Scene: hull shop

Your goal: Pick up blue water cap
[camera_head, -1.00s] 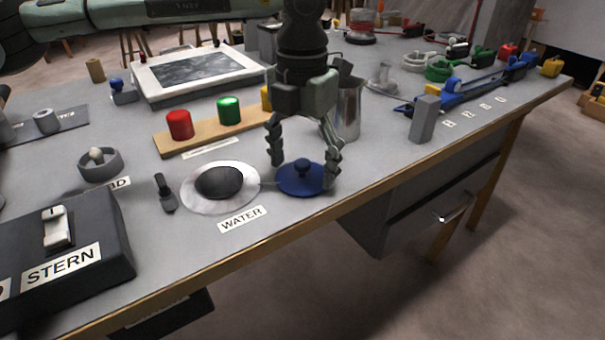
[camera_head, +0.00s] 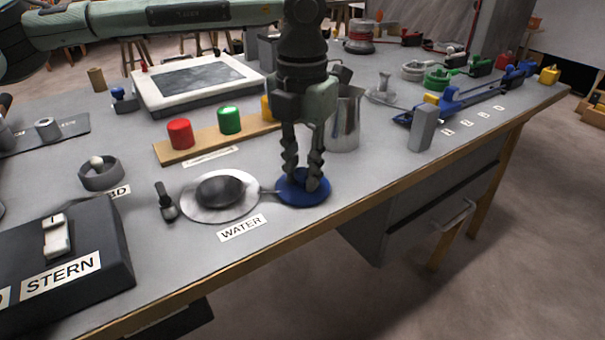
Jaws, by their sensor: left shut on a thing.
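The blue water cap (camera_head: 291,194) is a flat round disc with a knob in its middle. It is at the table's front edge, right of the water filler plate (camera_head: 238,206), a pale ring with a dark round centre. A thin link runs between plate and cap. The white WATER label (camera_head: 242,228) lies in front of them. My left gripper (camera_head: 303,182) points down over the cap, its fingers shut on the knob, which they mostly hide. I cannot tell whether the cap is clear of the table. My right gripper is not in view.
A metal jug (camera_head: 345,122) stands close behind the gripper. A board with red (camera_head: 180,134) and green (camera_head: 229,120) caps lies behind the plate. A grey block (camera_head: 423,127) stands to the right. A small dark tool (camera_head: 165,203) and the STERN box (camera_head: 65,250) are to the left.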

